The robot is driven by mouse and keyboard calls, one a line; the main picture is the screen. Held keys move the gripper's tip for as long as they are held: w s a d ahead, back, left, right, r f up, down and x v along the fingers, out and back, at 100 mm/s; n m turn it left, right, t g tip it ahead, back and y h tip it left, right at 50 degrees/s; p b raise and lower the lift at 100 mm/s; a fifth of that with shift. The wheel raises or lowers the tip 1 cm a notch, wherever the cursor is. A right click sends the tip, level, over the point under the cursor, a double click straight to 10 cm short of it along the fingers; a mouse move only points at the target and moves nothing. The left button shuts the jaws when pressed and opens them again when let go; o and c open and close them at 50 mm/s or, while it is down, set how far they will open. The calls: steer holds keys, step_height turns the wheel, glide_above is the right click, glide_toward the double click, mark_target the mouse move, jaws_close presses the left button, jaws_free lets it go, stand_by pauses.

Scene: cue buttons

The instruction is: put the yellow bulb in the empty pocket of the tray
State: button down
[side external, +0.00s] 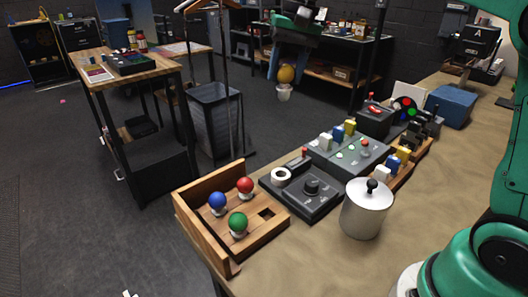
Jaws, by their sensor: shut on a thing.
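The yellow bulb (286,75) with its white base hangs upright, base down, from my gripper (285,66) at the top middle. My gripper is shut on the bulb's round part, high and well away from the tray. The wooden tray (221,250) stands at the front edge of the workbench. Its blue bulb (217,201), red bulb (245,186) and green bulb (238,222) sit in three pockets. The empty pocket (266,213) is a dark square hole on the tray's right side.
Right of the tray are a dark box with a knob (312,187) and a white ring (281,175), a metal canister (365,212), and a grey panel (347,155) with colored blocks. A blue box (451,106) sits farther back. The space above the tray is clear.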

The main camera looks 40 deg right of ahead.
steer(key=shift+s+a+f+n+g, duration=0.15)
steer(key=shift+s+a+f+n, duration=1.1)
steer(key=shift+f, duration=1.7)
steer(key=shift+s+a+f+n+g, duration=0.2)
steer(key=shift+s+a+f+n, duration=0.5)
steer(key=shift+a+f, duration=1.7)
steer(key=shift+s+a+f+n+g, duration=0.15)
steer(key=shift+s+a+f+n, duration=0.8)
steer(key=shift+f, duration=2.6)
steer(key=shift+f, duration=1.55)
steer(key=shift+c, duration=0.6)
jaws_free()
step_height(320, 180, up, 7)
